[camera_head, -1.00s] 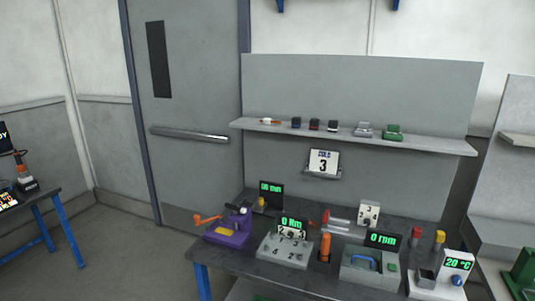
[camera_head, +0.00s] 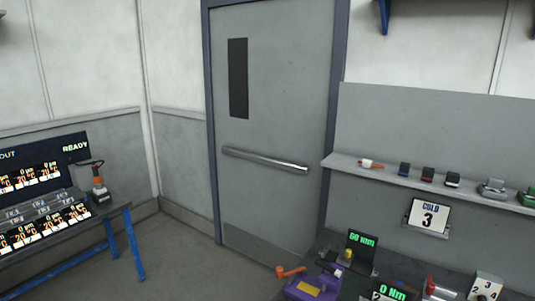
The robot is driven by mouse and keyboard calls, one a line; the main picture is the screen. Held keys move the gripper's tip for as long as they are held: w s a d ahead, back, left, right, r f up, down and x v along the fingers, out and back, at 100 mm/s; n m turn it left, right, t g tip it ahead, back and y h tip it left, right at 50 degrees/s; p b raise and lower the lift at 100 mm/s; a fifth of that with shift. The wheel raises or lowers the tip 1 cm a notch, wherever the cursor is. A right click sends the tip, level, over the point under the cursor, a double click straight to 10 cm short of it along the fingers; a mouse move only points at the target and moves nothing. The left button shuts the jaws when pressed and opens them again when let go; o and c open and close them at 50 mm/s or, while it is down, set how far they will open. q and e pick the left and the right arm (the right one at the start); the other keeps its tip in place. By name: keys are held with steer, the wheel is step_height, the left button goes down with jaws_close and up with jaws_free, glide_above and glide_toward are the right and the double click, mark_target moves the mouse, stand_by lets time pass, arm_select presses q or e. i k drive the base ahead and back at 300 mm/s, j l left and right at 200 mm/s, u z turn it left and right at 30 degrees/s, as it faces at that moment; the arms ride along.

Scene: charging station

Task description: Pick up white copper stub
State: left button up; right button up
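A small white piece with an orange-copper end, which looks like the white copper stub (camera_head: 369,164), lies at the left end of the wall shelf (camera_head: 400,178) on the right side of the view. It is small, so its details are hard to make out. Neither of my grippers is in view.
The shelf also holds several small dark blocks (camera_head: 428,173) and a grey item (camera_head: 491,187). Below stands a workbench with a purple device (camera_head: 313,285) and displays. A grey door (camera_head: 270,110) fills the middle. A blue-legged table (camera_head: 132,240) stands left; the floor between is clear.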

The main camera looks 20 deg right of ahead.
mark_target(366, 163)
steer(key=i+j+u, duration=0.2)
steer(key=i+u, duration=0.2)
steer(key=i, duration=0.2)
steer(key=i+u, duration=0.45)
steer(key=i+z, duration=0.45)
steer(key=i+j+z, duration=0.1)
steer(key=i+z, duration=0.35)
steer(key=i+j+z, duration=0.25)
steer(key=i+z, duration=0.4)
steer(key=z, duration=0.3)
steer(key=i+j+z, duration=0.1)
steer(key=z, duration=0.35)
steer(key=i+j+z, duration=0.2)
steer(key=z, duration=0.3)
steer(key=i+j+z, duration=0.2)
steer(key=z, duration=0.25)
steer(key=j+z, duration=0.3)
steer(key=z, duration=0.2)
steer(key=i, duration=0.05)
